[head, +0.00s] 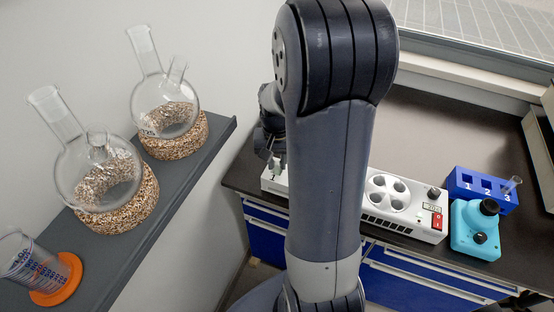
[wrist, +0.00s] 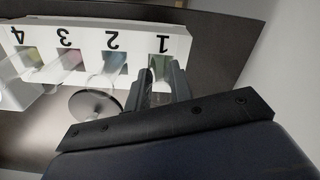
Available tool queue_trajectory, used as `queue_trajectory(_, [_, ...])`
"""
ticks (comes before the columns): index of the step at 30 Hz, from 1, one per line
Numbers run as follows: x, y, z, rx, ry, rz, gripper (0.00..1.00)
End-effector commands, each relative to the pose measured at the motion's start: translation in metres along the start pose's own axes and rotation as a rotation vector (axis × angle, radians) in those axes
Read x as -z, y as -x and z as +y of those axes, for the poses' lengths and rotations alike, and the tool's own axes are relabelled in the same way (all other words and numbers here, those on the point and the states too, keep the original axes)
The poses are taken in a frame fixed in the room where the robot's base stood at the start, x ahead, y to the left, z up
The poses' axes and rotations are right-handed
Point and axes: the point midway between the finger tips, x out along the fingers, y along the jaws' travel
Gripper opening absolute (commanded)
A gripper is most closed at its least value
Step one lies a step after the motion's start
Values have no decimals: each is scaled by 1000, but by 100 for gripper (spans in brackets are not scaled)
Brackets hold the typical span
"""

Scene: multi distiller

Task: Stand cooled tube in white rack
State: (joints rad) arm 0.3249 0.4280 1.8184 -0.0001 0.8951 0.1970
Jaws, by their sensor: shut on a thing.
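The white rack (wrist: 135,36) lies across the top of the wrist view, with slots numbered 1 to 4 upside down. In the head view its left end (head: 270,186) shows, the rest hidden behind my arm. My gripper (wrist: 161,84) is shut on a tube (wrist: 159,66) at slot 1. The tube is thin and greenish, mostly covered by the fingers; I cannot tell how deep it sits in the slot. In the head view my gripper (head: 276,158) is just above the rack's left end.
Clear glassware shows at slots 2 to 4. A white heater-like unit (head: 378,218), blue numbered rack (head: 462,184) with a clear tube (head: 511,185), and turquoise device (head: 468,236) stand to the right. Glass flasks (head: 95,175) stand on the left shelf. The rear bench is clear.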

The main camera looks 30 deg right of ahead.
Motion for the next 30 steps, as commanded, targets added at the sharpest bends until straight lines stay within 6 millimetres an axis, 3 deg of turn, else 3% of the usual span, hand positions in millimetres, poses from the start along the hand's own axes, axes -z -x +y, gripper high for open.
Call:
queue_trajectory(8, [0, -2, 0, 0, 0, 0, 0])
queue_trajectory(9, [0, -2, 0, 0, 0, 0, 22])
queue_trajectory(18, [0, -2, 0, 0, 0, 0, 46])
queue_trajectory(30, [0, 9, 0, 0, 0, 1, 46])
